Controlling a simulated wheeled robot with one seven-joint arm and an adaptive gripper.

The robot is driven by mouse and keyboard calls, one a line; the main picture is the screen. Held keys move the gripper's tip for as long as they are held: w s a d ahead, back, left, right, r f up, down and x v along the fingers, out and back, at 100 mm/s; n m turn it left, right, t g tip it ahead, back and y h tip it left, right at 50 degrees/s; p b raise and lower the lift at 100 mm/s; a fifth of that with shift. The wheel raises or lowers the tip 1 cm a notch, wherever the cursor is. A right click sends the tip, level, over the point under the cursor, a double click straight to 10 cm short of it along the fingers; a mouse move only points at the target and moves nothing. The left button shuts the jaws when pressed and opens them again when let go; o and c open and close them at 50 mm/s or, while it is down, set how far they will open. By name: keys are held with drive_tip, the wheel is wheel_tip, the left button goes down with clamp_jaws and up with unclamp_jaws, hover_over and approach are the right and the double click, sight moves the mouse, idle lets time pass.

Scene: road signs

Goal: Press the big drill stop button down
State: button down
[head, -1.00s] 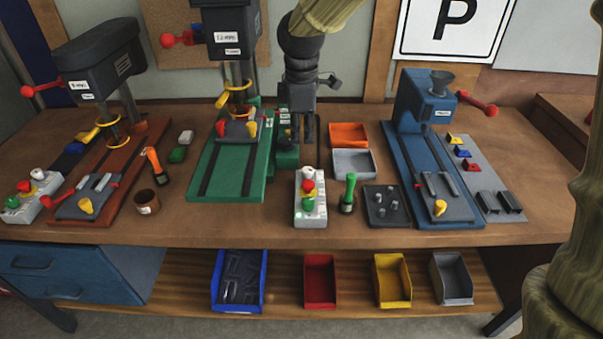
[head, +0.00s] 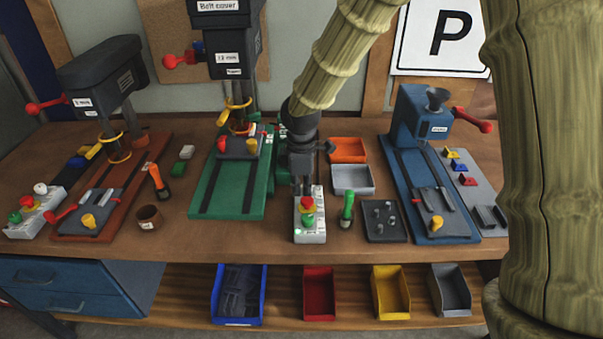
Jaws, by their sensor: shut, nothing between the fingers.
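The control box (head: 311,236) is grey and stands at the front middle of the bench, in front of the big drill (head: 236,60) with the green base (head: 207,190). On the box a red stop button (head: 306,203) sits behind a green button (head: 308,221). My gripper (head: 303,190) is shut and empty, pointing down over the back part of the box. Its fingertips appear just behind the red button in the picture; I cannot tell whether they touch it. The gripper hides the back of the box, with its white knob.
Orange (head: 348,150) and grey (head: 352,180) bins lie behind. A smaller drill (head: 95,75) with its own button box (head: 35,212) stands left.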

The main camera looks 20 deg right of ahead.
sight(302, 202)
drive_tip(key=shift+f, duration=1.15)
drive_tip(key=shift+f, duration=0.1)
drive_tip(key=shift+f, duration=0.7)
drive_tip(key=shift+s+f, duration=0.3)
drive_tip(key=shift+f, duration=0.05)
drive_tip(key=shift+r, duration=0.15)
drive_tip(key=shift+w+r+p, duration=0.1)
drive_tip(key=shift+r+p, duration=0.45)
drive_tip(key=shift+p, duration=0.2)
wheel_tip(302, 202, up, 4)
drive_tip(key=p, duration=0.3)
drive_tip(key=shift+r+b, duration=0.15)
drive_tip(key=shift+b, duration=0.35)
wheel_tip(302, 202, up, 9)
drive_tip(key=b, duration=0.2)
drive_tip(key=shift+s+a+r, duration=0.15)
drive_tip(key=shift+s, duration=0.05)
